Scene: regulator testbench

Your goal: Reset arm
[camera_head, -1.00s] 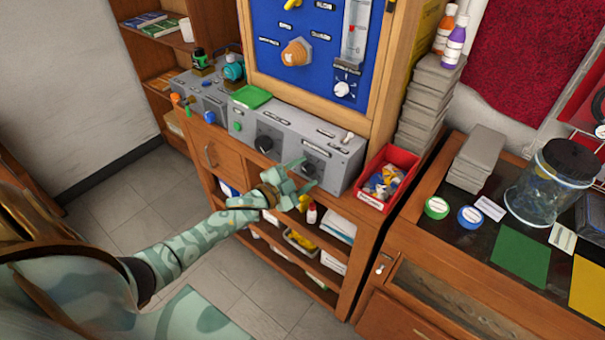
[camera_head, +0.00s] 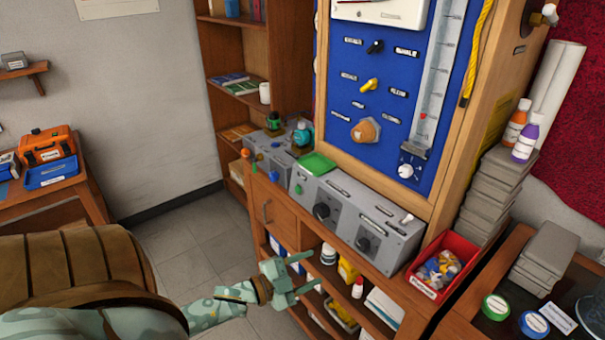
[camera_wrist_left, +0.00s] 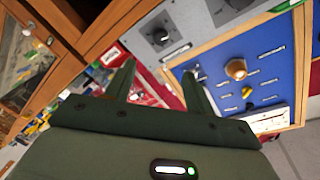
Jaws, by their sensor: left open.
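My left gripper (camera_head: 298,276) is open and empty in the head view, in front of the wooden testbench and clear of it. Its two green fingers (camera_wrist_left: 160,88) stand apart in the left wrist view with nothing between them. The grey control box (camera_head: 349,217) with black knobs sits on the bench, above and right of the gripper. The blue regulator panel (camera_head: 392,92) rises behind it, and it also shows tilted in the left wrist view (camera_wrist_left: 268,75). My right gripper is in neither view.
A red bin (camera_head: 427,289) of small parts stands at the bench's right end. Open shelves (camera_head: 325,308) with bottles and boxes lie beside my gripper. An orange toolbox (camera_head: 46,146) is on a table at left. The floor (camera_head: 190,243) between is clear.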

